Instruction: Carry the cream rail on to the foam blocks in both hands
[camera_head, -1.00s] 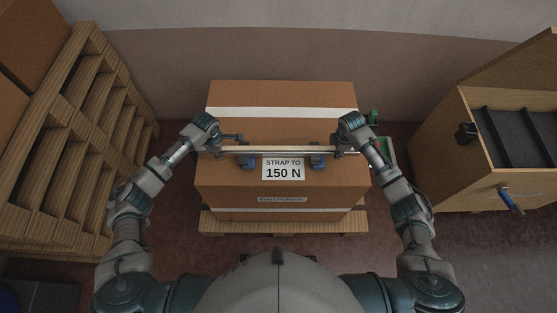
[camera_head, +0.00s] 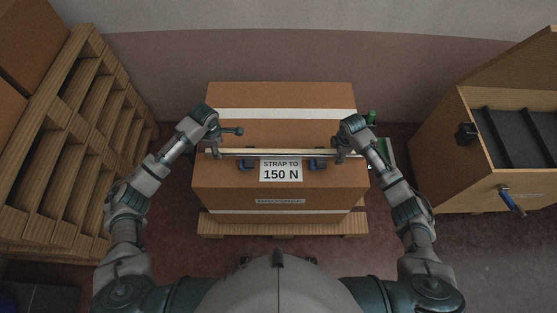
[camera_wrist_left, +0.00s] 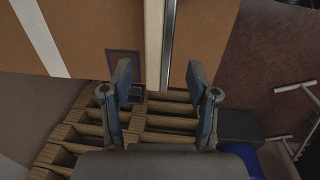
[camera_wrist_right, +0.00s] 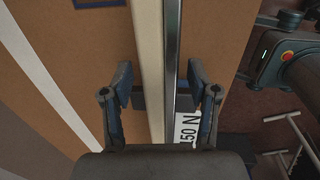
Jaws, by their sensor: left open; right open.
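The cream rail (camera_head: 280,153), long and thin with a grey metallic strip along one side, lies across the top of the large brown carton.
The carton (camera_head: 230,185) has white bands and a "STRAP TO 150 N" label (camera_head: 281,171), and stands on a wooden pallet (camera_head: 283,229). A wooden cabinet (camera_head: 450,150) with an open top stands at the right.

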